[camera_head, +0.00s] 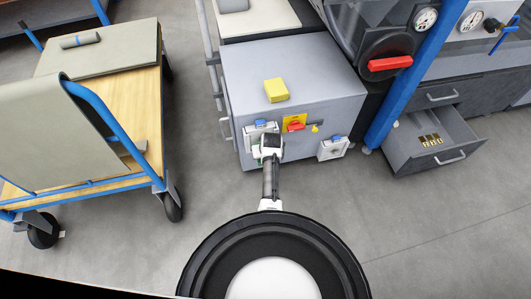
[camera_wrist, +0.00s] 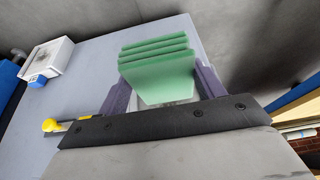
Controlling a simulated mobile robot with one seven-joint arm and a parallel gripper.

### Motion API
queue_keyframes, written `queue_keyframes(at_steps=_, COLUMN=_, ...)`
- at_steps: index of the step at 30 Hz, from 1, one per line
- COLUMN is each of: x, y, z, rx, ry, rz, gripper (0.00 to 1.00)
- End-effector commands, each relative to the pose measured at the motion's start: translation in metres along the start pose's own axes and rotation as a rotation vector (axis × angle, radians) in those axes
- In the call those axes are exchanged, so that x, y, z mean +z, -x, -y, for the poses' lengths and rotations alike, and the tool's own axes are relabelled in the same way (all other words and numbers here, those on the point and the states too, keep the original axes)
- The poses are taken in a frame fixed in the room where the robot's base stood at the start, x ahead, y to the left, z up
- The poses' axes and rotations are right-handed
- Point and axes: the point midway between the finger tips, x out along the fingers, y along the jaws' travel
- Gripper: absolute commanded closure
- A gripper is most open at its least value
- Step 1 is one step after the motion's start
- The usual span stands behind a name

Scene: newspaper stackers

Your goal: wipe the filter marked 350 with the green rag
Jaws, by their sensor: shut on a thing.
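My gripper (camera_wrist: 160,88) is shut on the green rag (camera_wrist: 160,72), a folded stack of several layers between its purple fingers in the wrist view. In the head view, my gripper (camera_head: 270,146) is at the front of the grey cabinet, overlapping the left white filter unit (camera_head: 250,136) with its blue clip. A second white filter unit (camera_head: 331,150) with a blue clip is to the right. One such unit (camera_wrist: 50,57) shows upper left in the wrist view. I cannot read 350 on either, and cannot tell whether the rag touches anything.
A red switch (camera_head: 295,126) on a yellow plate is between the filter units. An open drawer (camera_head: 430,150) juts out at right. A wooden trolley (camera_head: 100,120) with blue rails stands left. Floor between is clear.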

Motion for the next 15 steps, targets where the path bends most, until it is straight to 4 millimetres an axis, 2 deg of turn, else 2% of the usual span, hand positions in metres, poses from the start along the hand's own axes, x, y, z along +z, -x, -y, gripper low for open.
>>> queue_keyframes(at_steps=15, x=-0.006, y=0.014, z=0.000, rx=0.000, ry=0.001, rz=-0.005, gripper=0.55)
